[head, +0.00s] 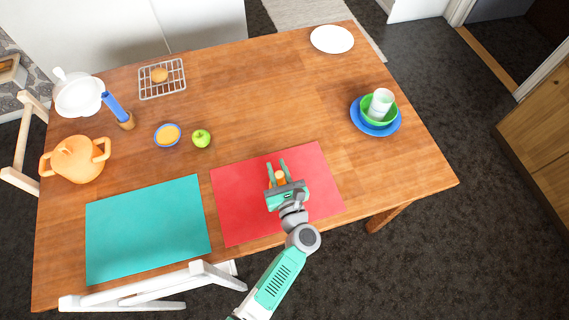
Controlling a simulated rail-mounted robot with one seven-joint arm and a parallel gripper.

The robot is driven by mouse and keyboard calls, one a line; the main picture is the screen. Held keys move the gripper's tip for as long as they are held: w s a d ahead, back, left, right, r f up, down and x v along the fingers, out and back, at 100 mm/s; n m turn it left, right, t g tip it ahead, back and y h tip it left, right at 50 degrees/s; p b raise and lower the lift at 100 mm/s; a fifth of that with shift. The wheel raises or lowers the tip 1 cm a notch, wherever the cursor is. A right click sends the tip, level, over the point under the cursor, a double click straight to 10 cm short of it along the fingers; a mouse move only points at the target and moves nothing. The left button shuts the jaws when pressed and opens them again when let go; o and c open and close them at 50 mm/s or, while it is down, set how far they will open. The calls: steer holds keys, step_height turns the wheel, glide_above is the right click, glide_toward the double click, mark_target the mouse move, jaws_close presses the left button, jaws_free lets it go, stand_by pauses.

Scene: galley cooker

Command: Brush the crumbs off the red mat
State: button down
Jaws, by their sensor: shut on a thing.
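The red mat (233,206) lies flat near the front edge of the wooden table, right of the teal mat. My gripper (279,170) is over the red mat, reaching in from the front edge. Its jaws are shut on a small orange-tan thing (281,177), seen from above between the fingers. I cannot tell what this thing is or whether it touches the mat. My gripper and arm hide part of the mat's middle and front. I cannot make out any crumbs at this size.
The teal mat (147,228) has a white chair (160,287) before it. An orange pot (77,160), blue-and-brown item (118,112), small bowl (168,135), green apple (201,138) and wire rack (162,90) stand left. Blue plate (390,128) with stacked dishes is right; white plate (332,39) is behind.

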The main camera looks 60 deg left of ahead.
steer(key=shift+s+a+p, duration=0.3)
steer(key=shift+s, duration=0.95)
steer(key=shift+s+a+p, duration=0.35)
steer(key=shift+s, duration=0.85)
steer(key=shift+s+a+p, duration=0.3)
steer(key=shift+s, duration=0.95)
step_height(320, 180, up, 8)
steer(key=p, duration=0.6)
steer(key=shift+p, duration=0.35)
steer(key=shift+w, duration=0.1)
